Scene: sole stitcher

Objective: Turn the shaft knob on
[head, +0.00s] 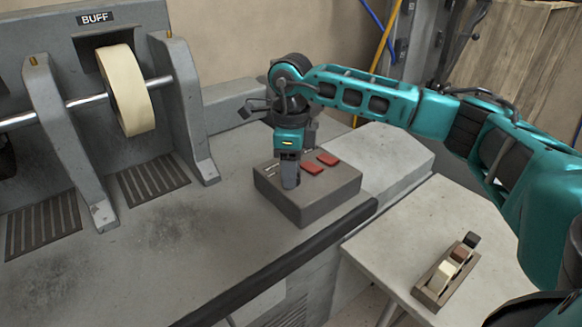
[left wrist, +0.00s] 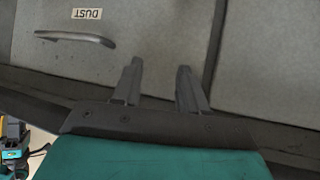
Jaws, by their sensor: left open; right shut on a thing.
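In the head view a grey control box (head: 318,197) sits on the machine's bench. Two red switches (head: 321,164) show on its top. My right gripper (head: 290,183) points down onto the left part of the box top, with its fingers shut on a control there. The fingers hide that control, so I cannot tell its shape or how it is turned. The left gripper (left wrist: 157,84) shows only in the left wrist view. It is open and empty, in front of a grey panel with a handle (left wrist: 76,38) and a "DUST" label (left wrist: 87,14).
A cream buffing wheel (head: 126,90) on a metal shaft (head: 88,98) stands between two grey brackets under a "BUFF" sign (head: 96,18). A side table (head: 480,275) at lower right bears a small tray (head: 428,294) of blocks. The bench front is clear.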

